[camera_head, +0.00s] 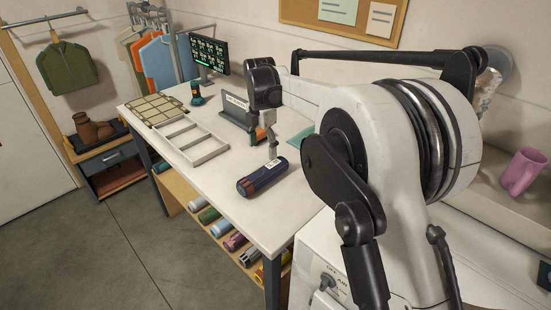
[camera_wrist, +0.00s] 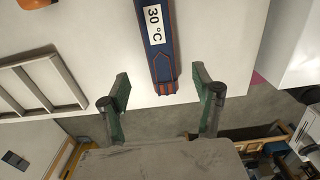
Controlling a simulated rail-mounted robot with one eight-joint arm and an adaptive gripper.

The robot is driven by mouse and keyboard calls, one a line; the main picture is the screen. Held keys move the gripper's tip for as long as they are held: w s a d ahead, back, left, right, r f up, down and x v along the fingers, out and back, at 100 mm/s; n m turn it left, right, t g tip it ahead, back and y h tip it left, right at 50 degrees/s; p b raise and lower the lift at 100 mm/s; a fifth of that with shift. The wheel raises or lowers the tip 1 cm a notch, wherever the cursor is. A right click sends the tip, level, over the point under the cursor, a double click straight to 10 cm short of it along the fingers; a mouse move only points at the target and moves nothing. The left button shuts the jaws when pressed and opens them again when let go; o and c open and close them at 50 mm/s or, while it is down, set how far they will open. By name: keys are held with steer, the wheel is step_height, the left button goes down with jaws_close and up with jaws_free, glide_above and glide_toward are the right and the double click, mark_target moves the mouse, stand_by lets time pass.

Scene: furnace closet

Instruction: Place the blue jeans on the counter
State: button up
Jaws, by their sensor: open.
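The blue jeans (camera_head: 262,178) are a dark blue roll with orange stitching and a white "30 °C" label. They lie on the white counter (camera_head: 245,215) near its front right end. In the wrist view the jeans (camera_wrist: 158,45) run from the top edge to between the fingers. My gripper (camera_wrist: 162,84) is open, with one green finger on each side of the near end of the roll. In the head view my gripper (camera_head: 272,150) hangs just above and behind the roll. I cannot tell whether it touches the roll.
A divided white frame (camera_head: 190,140) and a beige gridded panel (camera_head: 157,110) lie further left on the counter. A dark sign (camera_head: 238,110) and a monitor (camera_head: 209,55) stand behind. Several rolled garments (camera_head: 235,242) fill the shelf below.

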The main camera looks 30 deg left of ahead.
steer(key=shift+r, duration=0.1)
steer(key=w+d+r+m+t, duration=0.1)
steer(key=d+r+m, duration=0.35)
steer(key=d, duration=0.45)
steer(key=w+d+r+m+y, duration=0.1)
steer(key=w+d+r+m, duration=0.15)
steer(key=d+r, duration=0.4)
steer(key=w+d+r+m+t, duration=0.1)
steer(key=d+r+m, duration=0.25)
steer(key=d, duration=0.65)
steer(key=s+d+r+m+t, duration=0.1)
steer(key=s+d+r+m, duration=0.3)
steer(key=d, duration=0.6)
steer(key=s+d+m+t, duration=0.1)
steer(key=s+d+m, duration=0.3)
steer(key=d, duration=0.6)
steer(key=s+d+f+m+t, duration=0.1)
steer(key=s+d+f+m, duration=0.1)
steer(key=s+d+m, duration=0.3)
steer(key=s+d+f+m+t, duration=0.1)
steer(key=s+d+f+m, duration=0.2)
steer(key=s+d+m, duration=0.2)
steer(key=s+d+f+m+t+h, duration=0.1)
steer(key=s+d+f+m, duration=0.2)
steer(key=d, duration=0.6)
steer(key=s+m, duration=0.2)
steer(key=s, duration=0.1)
steer(key=shift+s+d+f, duration=0.2)
steer(key=shift+s, duration=0.1)
